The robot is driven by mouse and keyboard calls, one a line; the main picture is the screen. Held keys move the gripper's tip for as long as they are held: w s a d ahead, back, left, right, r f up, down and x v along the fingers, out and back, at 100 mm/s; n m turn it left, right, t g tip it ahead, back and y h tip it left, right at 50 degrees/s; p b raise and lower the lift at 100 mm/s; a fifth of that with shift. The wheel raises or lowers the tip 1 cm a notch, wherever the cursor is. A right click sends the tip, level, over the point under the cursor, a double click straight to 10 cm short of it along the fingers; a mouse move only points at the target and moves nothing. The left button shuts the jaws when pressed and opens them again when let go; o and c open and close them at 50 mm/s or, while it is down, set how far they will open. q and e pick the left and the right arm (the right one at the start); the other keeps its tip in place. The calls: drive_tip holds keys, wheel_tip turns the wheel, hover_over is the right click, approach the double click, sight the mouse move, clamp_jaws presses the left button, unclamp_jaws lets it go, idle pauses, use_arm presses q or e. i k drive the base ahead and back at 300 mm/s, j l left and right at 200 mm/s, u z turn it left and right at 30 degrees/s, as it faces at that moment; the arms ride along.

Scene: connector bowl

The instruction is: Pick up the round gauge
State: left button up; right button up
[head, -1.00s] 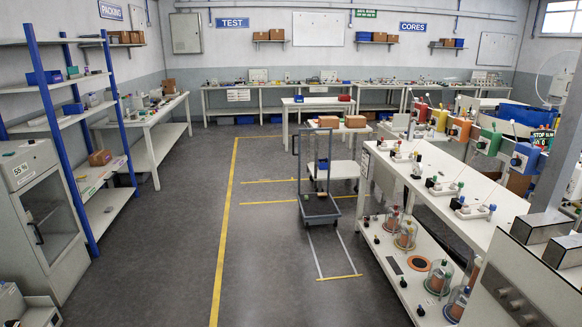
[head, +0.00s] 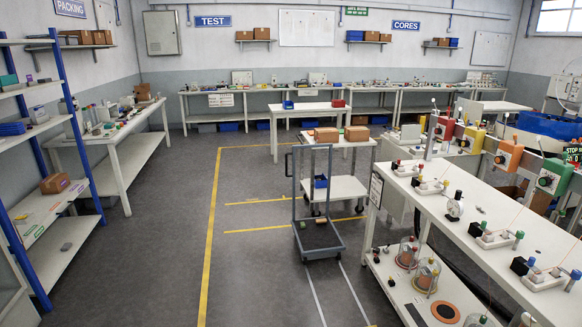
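Connector stations (head: 498,236) line the right bench, and glass domes (head: 426,274) stand on its lower shelf. A blue-grey trolley (head: 318,243) stands on the floor left of the bench. Shelves (head: 42,210) and a side table (head: 118,157) are at the left. The grey floor (head: 265,283) ahead is mostly clear.

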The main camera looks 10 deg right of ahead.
sight(455, 206)
drive_tip(key=i+z, duration=0.4)
drive_tip(key=i, duration=0.15)
drive_tip(key=i+z, duration=0.35)
drive_tip(key=i, duration=0.15)
drive_tip(key=i+j+z, duration=0.4)
drive_tip(key=i+l, duration=0.1)
